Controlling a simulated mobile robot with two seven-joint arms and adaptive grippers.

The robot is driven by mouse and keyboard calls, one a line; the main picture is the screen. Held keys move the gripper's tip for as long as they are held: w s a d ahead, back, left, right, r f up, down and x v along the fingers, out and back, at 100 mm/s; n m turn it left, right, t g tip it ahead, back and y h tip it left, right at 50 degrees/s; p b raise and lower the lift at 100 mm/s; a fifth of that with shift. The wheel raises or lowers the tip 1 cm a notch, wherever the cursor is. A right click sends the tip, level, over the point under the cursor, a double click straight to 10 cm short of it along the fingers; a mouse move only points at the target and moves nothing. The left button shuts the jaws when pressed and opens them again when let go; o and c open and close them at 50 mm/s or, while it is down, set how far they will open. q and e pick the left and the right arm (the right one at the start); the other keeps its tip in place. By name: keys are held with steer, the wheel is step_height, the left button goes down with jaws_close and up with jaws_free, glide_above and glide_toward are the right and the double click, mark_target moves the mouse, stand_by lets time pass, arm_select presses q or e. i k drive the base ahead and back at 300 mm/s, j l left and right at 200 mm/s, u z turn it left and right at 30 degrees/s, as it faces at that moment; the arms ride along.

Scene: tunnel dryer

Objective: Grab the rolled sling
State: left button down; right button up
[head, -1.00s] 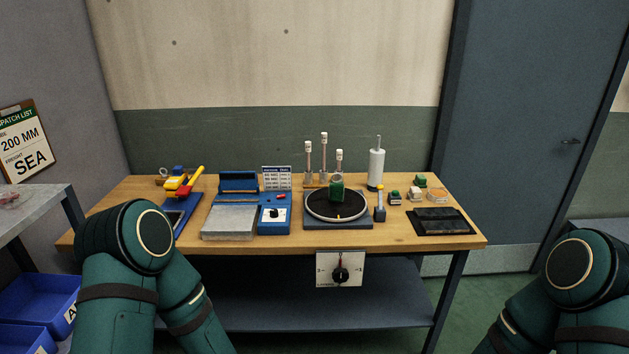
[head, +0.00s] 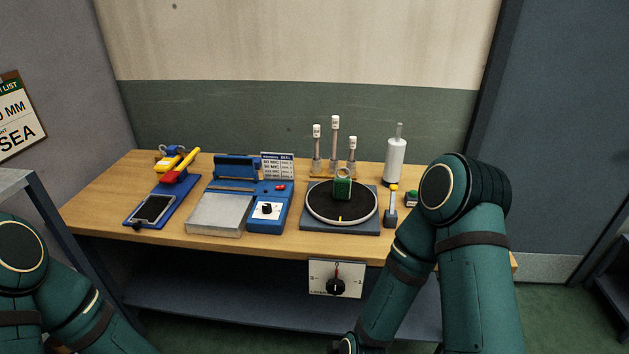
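A small green upright object (head: 342,188) with a pale ring-like top stands on the black round turntable (head: 320,205); it looks like the rolled sling, though it is too small to be sure. It stands near the turntable's middle, slightly right. Nothing of mine touches it. My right arm is bent in front of the table's right end, its lower part running down to the bottom edge. My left arm is at the lower left. Neither gripper's fingers show in the picture.
Left of the turntable are a blue sealer-like device (head: 267,209), a metal block (head: 219,214) and a blue board (head: 162,200) with tools. Capped tubes (head: 335,145) and a white cylinder (head: 395,160) stand behind. A dial panel (head: 336,279) hangs at the front edge.

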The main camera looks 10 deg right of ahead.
mark_target(342, 185)
steer(key=i+l+u, duration=0.1)
steer(key=l+u, duration=0.6)
steer(key=l, duration=0.2)
